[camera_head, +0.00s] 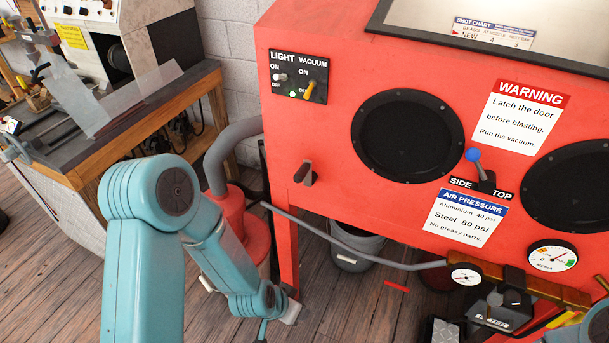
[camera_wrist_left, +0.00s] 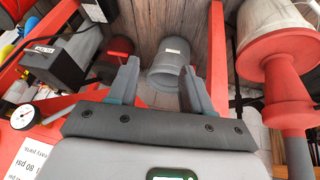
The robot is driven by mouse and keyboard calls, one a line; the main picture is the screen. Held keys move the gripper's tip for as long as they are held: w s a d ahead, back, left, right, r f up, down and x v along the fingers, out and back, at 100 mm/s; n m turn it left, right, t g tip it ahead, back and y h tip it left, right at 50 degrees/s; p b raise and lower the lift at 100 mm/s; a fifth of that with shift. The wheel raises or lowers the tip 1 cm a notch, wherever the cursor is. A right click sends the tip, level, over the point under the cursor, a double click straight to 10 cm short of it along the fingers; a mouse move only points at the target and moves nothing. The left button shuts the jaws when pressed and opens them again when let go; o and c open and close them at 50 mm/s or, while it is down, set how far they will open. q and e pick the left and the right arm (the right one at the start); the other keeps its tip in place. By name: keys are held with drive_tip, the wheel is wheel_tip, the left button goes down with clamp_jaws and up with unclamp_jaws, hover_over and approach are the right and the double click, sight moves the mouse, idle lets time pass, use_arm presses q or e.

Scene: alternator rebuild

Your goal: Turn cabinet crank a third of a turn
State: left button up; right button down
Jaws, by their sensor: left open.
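A short grey-brown handle (camera_head: 305,173) sticks out of the red cabinet (camera_head: 330,130) front, below the light and vacuum switches; it looks most like the crank, but I cannot tell for sure. A lever with a blue knob (camera_head: 473,155) stands at the SIDE/TOP label further right. My left arm reaches in from the lower left, its wrist low and left of the cabinet's lower edge. In the left wrist view my left gripper (camera_wrist_left: 158,67) is open and empty, its fingers pointing down toward a grey bucket (camera_wrist_left: 168,75). My right gripper is out of view.
A red canister with a grey hose (camera_head: 229,215) stands left of the cabinet. The bucket also shows under the cabinet (camera_head: 350,248). A workbench (camera_head: 120,125) is at the left. Two round dark glove ports (camera_head: 400,135) mark the cabinet front. A grey rod (camera_head: 350,243) crosses below.

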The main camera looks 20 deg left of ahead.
use_arm(q)
drive_tip(key=w+a+r+t+y+b, duration=0.1)
drive_tip(key=w+a+r+t+b, duration=0.3)
drive_tip(key=w, duration=0.3)
drive_tip(key=t+y+b, duration=0.1)
drive_tip(key=t+b, duration=0.8)
drive_tip(key=b, duration=0.8)
approach(307, 165)
drive_tip(key=w, duration=0.3)
drive_tip(key=w+f+b, duration=0.1)
drive_tip(key=w, duration=0.6)
drive_tip(key=shift+a+f+b, duration=0.15)
drive_tip(key=shift+a+b, duration=0.05)
drive_tip(key=shift+b, duration=0.1)
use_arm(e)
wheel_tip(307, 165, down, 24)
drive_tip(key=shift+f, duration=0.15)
use_arm(q)
clamp_jaws()
